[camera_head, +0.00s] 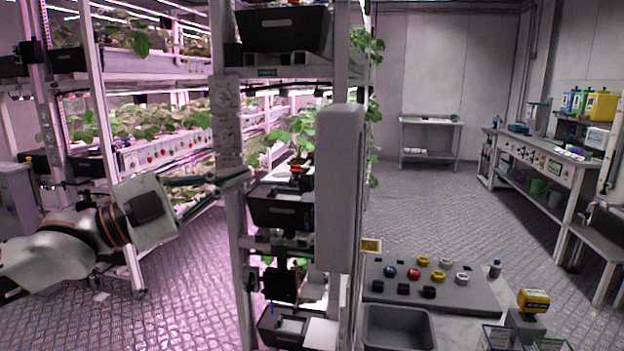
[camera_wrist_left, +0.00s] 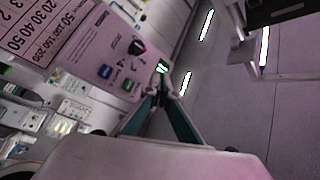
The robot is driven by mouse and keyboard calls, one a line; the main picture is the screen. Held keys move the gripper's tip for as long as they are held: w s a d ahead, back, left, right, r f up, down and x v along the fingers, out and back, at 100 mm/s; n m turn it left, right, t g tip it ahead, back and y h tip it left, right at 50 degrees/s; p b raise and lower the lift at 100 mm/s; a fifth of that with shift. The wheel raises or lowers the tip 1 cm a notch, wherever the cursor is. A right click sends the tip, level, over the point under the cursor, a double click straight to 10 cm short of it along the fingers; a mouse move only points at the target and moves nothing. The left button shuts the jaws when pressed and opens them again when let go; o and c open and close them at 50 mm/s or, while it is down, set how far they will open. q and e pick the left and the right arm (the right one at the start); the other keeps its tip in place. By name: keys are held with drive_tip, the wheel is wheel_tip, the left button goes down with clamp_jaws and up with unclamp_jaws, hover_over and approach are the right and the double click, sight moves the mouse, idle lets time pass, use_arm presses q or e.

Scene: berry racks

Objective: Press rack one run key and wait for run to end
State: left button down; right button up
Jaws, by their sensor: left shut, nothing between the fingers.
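My left gripper (camera_head: 246,176) is shut and empty, its fingertips at the lower part of a narrow grey control panel (camera_head: 227,105) on the near rack post. In the left wrist view, the panel (camera_wrist_left: 85,30) shows large printed numbers, a black knob (camera_wrist_left: 137,47), a blue key (camera_wrist_left: 105,72) and a green key (camera_wrist_left: 128,85). The closed fingertips (camera_wrist_left: 165,84) are beside the panel's edge, just below a small lit green spot (camera_wrist_left: 161,68). I cannot tell whether they touch anything. Key labels are too small to read. My right gripper is not in view.
Racks with berry plants (camera_head: 165,120) stand at left. Black bins (camera_head: 282,207) sit on the near rack's shelves. At lower right, a grey board (camera_head: 465,292) holds coloured rings beside a grey tub (camera_head: 398,310). A workbench (camera_head: 545,170) stands at right; the middle floor is clear.

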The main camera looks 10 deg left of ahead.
use_arm(q)
drive_tip(key=d+p, duration=0.4)
drive_tip(key=d, duration=0.4)
drive_tip(key=shift+s+d+p, duration=0.15)
drive_tip(key=shift+d+p, duration=0.2)
idle(1.0)
drive_tip(key=shift+d+p, duration=0.4)
drive_tip(key=shift+p, duration=0.1)
drive_tip(key=shift+d, duration=0.2)
idle(0.6)
